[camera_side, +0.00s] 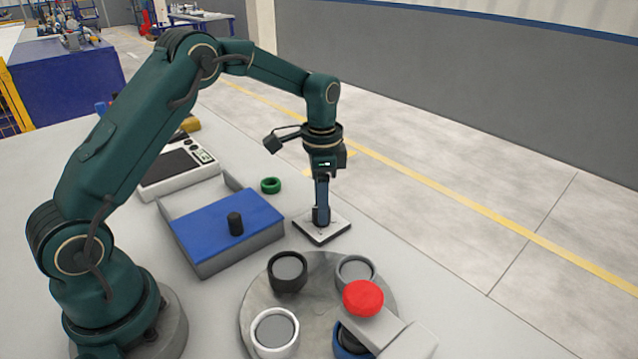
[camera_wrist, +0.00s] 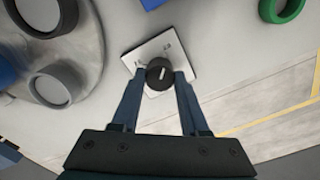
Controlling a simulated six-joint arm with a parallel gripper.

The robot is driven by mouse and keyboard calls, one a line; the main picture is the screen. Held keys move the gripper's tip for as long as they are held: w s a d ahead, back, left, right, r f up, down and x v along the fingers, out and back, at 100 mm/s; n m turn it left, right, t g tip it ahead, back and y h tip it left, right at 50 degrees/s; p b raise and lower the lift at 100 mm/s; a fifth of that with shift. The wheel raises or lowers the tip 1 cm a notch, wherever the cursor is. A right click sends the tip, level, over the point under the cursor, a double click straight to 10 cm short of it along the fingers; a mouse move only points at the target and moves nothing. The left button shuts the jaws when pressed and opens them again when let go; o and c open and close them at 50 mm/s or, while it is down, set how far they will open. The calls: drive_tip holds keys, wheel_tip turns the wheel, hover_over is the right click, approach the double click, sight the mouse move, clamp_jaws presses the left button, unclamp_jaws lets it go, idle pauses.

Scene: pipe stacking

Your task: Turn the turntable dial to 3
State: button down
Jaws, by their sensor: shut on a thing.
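The dial (camera_wrist: 159,74) is a round black knob with a white pointer line, on a light square plate (camera_side: 322,234). The plate lies on the table beyond the turntable in the side view. My gripper (camera_side: 321,217) points straight down over the plate, its fingers on the knob. In the wrist view my gripper (camera_wrist: 160,80) has one finger on each side of the knob, shut on it. Marks on the plate are too small to read. The round grey turntable (camera_side: 318,262) carries several pipe pieces, including a black one (camera_side: 288,270) and a white one (camera_side: 274,331).
A box with a blue lid (camera_side: 205,222) and black knob stands left of the dial. A green ring (camera_side: 271,185) lies behind it. A red button (camera_side: 363,297) on a grey block is at the turntable's right. The table edge runs close beyond the dial plate.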

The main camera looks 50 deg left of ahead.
drive_tip(key=shift+c, duration=2.1)
unclamp_jaws()
drive_tip(key=shift+r, duration=2.6)
